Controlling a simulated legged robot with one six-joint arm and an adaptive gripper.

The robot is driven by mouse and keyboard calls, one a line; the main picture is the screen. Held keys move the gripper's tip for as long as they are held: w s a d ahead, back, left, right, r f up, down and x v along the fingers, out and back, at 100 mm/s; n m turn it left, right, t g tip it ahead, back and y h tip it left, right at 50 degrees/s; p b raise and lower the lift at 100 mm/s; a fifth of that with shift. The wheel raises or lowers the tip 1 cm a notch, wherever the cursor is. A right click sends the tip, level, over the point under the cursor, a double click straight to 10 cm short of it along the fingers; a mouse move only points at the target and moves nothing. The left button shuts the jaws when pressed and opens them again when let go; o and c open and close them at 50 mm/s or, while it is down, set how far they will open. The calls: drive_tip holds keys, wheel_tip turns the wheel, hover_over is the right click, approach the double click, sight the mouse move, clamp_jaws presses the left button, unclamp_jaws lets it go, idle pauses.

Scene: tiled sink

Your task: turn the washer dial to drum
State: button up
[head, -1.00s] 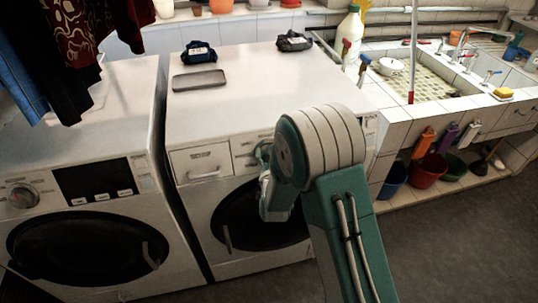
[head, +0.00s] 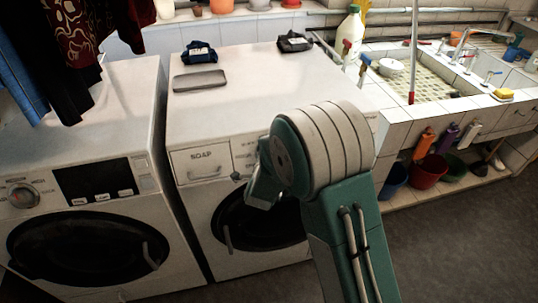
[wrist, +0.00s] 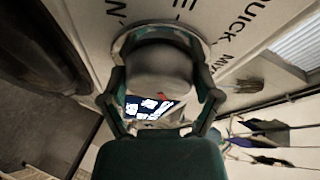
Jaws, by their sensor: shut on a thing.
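The washer dial (wrist: 160,68) is a round grey knob on a pale ring, seen close up in the wrist view. Printed words, including QUICK and MIX, stand around it on the white panel; DRUM is not readable, and I cannot tell the dial's setting. My gripper (wrist: 160,90) has one finger on each side of the dial and is shut on it. In the head view the right-hand white washer (head: 255,95) has a SOAP drawer (head: 203,165) and a dark round door. My arm hides the dial and much of the panel there; part of my gripper (head: 262,188) shows.
A second washer (head: 85,140) stands close on the left, with hanging clothes (head: 85,50) above it. A grey tray (head: 199,80) and small dark items lie on the right washer. A tiled sink (head: 425,85) is at right. Dark floor lies in front.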

drive_tip(key=m+g, duration=0.1)
drive_tip(key=m, duration=0.2)
drive_tip(key=shift+d+m, duration=0.1)
drive_tip(key=shift+m, duration=0.2)
drive_tip(key=m+g, duration=0.1)
drive_tip(key=m, duration=0.2)
drive_tip(key=shift+g, duration=0.3)
drive_tip(key=m, duration=0.2)
drive_tip(key=m+g+y, duration=0.1)
drive_tip(key=shift+d+f+m, duration=0.15)
drive_tip(key=shift+f+m, duration=0.05)
drive_tip(key=shift+m, duration=0.2)
drive_tip(key=shift+s+f+m+g+y, duration=0.1)
drive_tip(key=shift+m+g+y, duration=0.4)
drive_tip(key=shift+m, duration=0.5)
drive_tip(key=o, duration=0.9)
drive_tip(key=shift+o, duration=0.2)
drive_tip(key=shift+r, duration=0.2)
